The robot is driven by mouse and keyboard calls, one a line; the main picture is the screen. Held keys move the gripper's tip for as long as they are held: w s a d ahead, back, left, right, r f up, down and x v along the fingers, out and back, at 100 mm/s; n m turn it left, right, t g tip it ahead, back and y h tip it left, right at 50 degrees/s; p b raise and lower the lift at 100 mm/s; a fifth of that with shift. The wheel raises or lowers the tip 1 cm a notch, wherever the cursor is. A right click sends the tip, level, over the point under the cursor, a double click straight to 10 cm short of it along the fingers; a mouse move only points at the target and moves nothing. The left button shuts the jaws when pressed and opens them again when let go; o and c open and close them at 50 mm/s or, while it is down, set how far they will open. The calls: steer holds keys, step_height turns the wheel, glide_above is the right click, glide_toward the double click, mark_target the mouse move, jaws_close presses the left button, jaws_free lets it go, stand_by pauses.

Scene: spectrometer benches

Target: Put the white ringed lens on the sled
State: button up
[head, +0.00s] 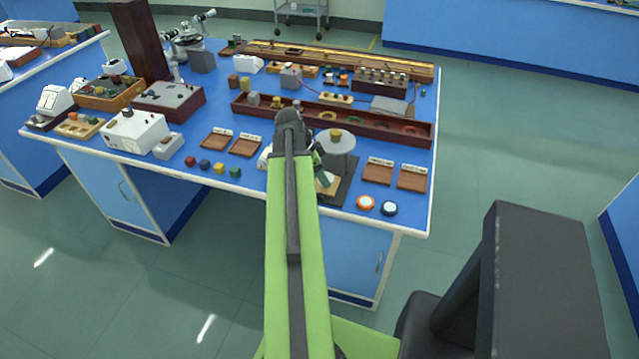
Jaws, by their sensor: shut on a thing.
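My gripper (322,177) is at the end of my green arm, low over the right front of the bench. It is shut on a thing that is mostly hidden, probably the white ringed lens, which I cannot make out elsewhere. A small light wooden block (328,185), possibly the sled, shows just under the gripper on a dark plate (346,184). I cannot tell whether the held thing touches it. An orange ringed lens (365,203) and a dark ringed lens (389,208) lie apart to the right, near the front edge.
A pale round disc (336,141) stands behind the gripper. A long dark red tray (385,125) runs behind it. Small wooden trays (377,172) lie at right, others (217,139) at left. Several coloured cubes (205,163) line the front edge.

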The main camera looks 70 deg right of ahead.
steer(key=shift+f, duration=0.8)
steer(key=shift+r, duration=0.25)
steer(key=shift+f, duration=0.25)
steer(key=o, duration=1.4)
steer(key=shift+r, duration=0.1)
steer(key=shift+c, duration=0.2)
steer(key=p+v, duration=1.1)
steer(key=v, duration=0.1)
steer(key=shift+r, duration=0.2)
